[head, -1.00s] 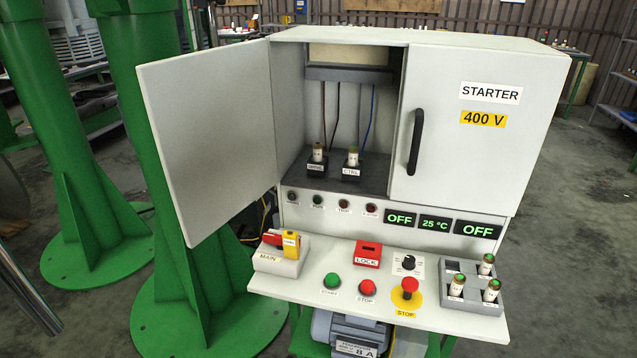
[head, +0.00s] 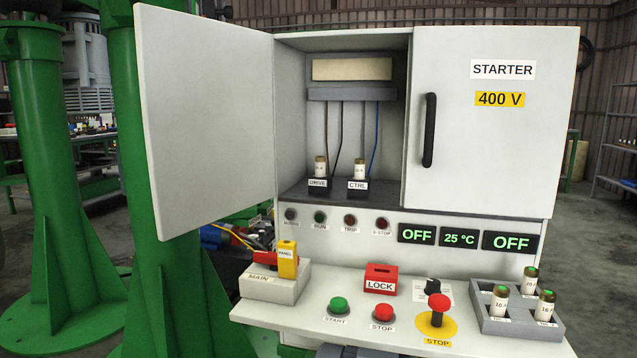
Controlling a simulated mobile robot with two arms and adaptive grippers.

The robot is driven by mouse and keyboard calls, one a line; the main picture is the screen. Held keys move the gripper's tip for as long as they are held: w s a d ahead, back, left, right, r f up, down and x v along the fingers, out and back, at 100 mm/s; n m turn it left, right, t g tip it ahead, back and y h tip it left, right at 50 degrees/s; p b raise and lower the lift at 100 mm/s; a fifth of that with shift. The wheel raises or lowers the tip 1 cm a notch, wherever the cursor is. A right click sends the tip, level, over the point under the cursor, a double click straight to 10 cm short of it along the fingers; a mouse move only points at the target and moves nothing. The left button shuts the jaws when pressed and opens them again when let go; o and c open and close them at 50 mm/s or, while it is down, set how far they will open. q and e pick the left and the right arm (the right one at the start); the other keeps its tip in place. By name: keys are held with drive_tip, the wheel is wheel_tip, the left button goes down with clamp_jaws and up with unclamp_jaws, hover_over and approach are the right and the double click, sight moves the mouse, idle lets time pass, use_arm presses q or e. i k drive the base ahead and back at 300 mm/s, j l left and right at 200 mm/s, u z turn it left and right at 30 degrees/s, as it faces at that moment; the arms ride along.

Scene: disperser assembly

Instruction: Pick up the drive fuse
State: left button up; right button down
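The drive fuse (head: 321,168) is a small pale cylinder with a dark band. It stands upright in the black holder labelled DRIVE (head: 318,186), on the shelf inside the open left half of the starter cabinet. A similar fuse (head: 359,169) stands to its right in the holder labelled CTRL (head: 357,187). Neither of my grippers shows in the head view, so their state is hidden.
The left cabinet door (head: 207,115) stands open; the right door (head: 490,130) is shut. The shelf in front of the panel holds a MAIN switch (head: 273,275), red LOCK box (head: 380,280), buttons, and a grey tray (head: 488,322) with several green-topped fuses.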

sight(320, 161)
drive_tip(key=i+l+z, duration=0.15)
drive_tip(key=l, duration=0.25)
drive_tip(key=l+z, duration=0.2)
drive_tip(key=l, duration=0.25)
drive_tip(key=i+l+z, duration=0.15)
drive_tip(key=l, duration=0.2)
